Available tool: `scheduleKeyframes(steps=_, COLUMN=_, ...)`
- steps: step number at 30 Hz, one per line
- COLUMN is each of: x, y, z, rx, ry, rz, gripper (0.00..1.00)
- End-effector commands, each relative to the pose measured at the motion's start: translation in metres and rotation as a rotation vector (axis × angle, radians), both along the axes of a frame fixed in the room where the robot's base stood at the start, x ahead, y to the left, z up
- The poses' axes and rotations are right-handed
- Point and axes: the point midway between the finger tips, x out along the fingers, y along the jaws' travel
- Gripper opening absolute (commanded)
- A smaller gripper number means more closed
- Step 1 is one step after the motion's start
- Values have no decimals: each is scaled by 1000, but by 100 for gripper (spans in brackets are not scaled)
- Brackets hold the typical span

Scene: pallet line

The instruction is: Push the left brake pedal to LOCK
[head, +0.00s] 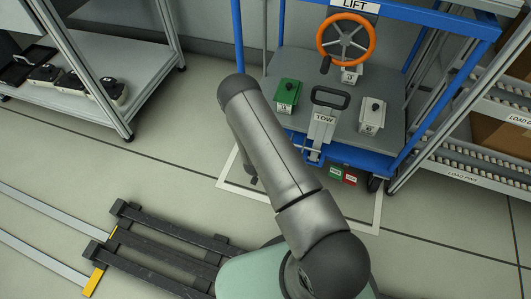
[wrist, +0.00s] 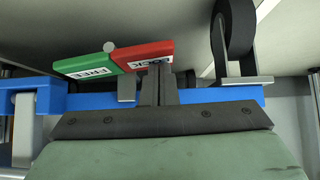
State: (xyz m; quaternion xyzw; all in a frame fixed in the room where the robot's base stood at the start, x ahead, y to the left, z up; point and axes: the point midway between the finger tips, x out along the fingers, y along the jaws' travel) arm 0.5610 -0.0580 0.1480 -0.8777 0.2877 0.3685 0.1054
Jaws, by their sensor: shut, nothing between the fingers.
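In the wrist view a brake pedal has a green half marked FREE (wrist: 88,66) and a red half marked LOCK (wrist: 145,55); the labels read upside down. My gripper (wrist: 158,70) is shut and empty. Its fingertips overlap the near edge of the red half by the LOCK label; I cannot tell whether they touch it. In the head view my arm hides the cart's left front corner, and my gripper (head: 252,180) barely shows beside the arm. The other pedal there, with green (head: 335,171) and red (head: 350,178) halves, sits at the cart's lower right front.
A black caster wheel (wrist: 236,25) is close right of the pedal in the wrist view, by the blue frame (wrist: 215,95). The cart deck (head: 305,62) bears a TOW handle (head: 322,125) and an orange wheel (head: 346,18). A dark pallet (head: 165,250) lies at lower left.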

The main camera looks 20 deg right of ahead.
Motion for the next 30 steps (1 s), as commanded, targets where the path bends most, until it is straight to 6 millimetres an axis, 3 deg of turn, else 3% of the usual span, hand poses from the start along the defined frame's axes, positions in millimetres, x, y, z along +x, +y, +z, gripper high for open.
scheduleKeyframes(steps=24, x=3, y=3, z=-8, rx=2, ry=-1, rz=1, gripper=0)
scheduleKeyframes(steps=30, x=-1, y=7, z=0, rx=2, ry=0, rz=1, gripper=0)
